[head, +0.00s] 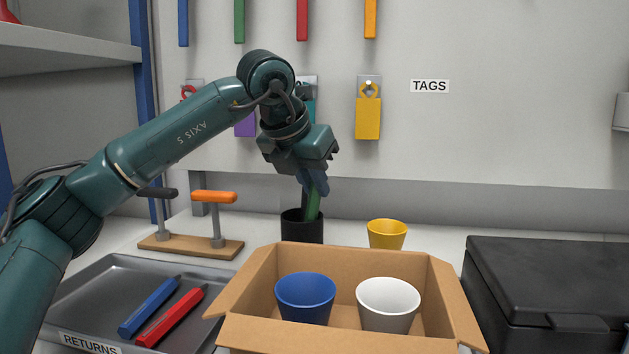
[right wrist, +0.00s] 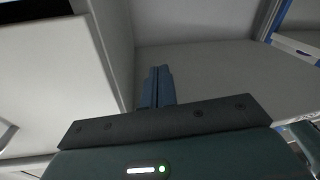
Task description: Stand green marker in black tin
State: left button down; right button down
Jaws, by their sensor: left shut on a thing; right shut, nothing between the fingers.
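The green marker (head: 312,205) is held from above, slightly tilted, by my left gripper (head: 315,188). The left gripper is shut on the marker's upper part. The marker's lower end goes down into the mouth of the black tin (head: 302,229), and its bottom is hidden by the tin's wall. Whether it touches the tin's floor cannot be seen. The tin stands upright on the counter behind the cardboard box. My right gripper (right wrist: 158,85) shows in the right wrist view with its fingers together and nothing between them.
An open cardboard box (head: 262,287) in front holds a blue cup (head: 305,296) and a white cup (head: 388,300). A yellow cup (head: 387,233) stands right of the tin. A grey tray (head: 88,285) holds blue and red markers. A black case (head: 545,280) is at right.

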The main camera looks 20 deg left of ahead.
pick_arm(q)
jog(key=shift+f, duration=0.1)
jog(key=c, duration=1.3)
grip_release()
jog(key=p+v, duration=0.3)
jog(key=v, duration=1)
pick_arm(e)
jog(key=shift+d+f+m+g+h, duration=0.1)
jog(key=shift+d+m+g+h, duration=0.45)
jog(key=shift+g+h, duration=0.25)
